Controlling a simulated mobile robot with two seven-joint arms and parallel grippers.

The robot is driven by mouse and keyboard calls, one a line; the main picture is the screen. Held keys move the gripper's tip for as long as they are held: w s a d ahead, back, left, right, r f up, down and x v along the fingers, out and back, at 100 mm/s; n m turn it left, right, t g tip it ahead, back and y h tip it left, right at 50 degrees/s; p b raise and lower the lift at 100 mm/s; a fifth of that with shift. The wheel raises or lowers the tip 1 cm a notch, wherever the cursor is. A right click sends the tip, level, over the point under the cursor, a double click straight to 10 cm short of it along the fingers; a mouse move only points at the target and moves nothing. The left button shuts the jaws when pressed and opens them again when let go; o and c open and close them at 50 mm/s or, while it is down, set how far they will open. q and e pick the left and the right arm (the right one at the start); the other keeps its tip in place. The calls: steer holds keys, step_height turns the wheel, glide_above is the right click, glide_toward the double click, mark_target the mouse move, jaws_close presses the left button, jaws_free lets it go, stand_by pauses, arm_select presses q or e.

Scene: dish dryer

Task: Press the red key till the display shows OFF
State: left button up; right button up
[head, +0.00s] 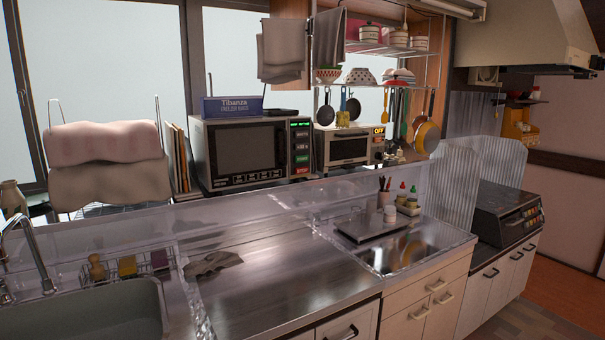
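Neither of my grippers is in view. A small silver oven-like appliance (348,147) stands on the back ledge. An orange lit display (379,131) at its upper right reads OFF. Left of it stands a microwave (243,153) with a column of coloured keys on its right side. A green lit display (300,124) is at the top of that column; its text is too small to read surely. A red key (302,170) is at the bottom of the column. I cannot tell which appliance the task means.
A steel counter (290,265) runs across the front, mostly bare, with a crumpled cloth (212,264). A sink (95,315) and tap (30,255) are at left. Pans and utensils hang above.

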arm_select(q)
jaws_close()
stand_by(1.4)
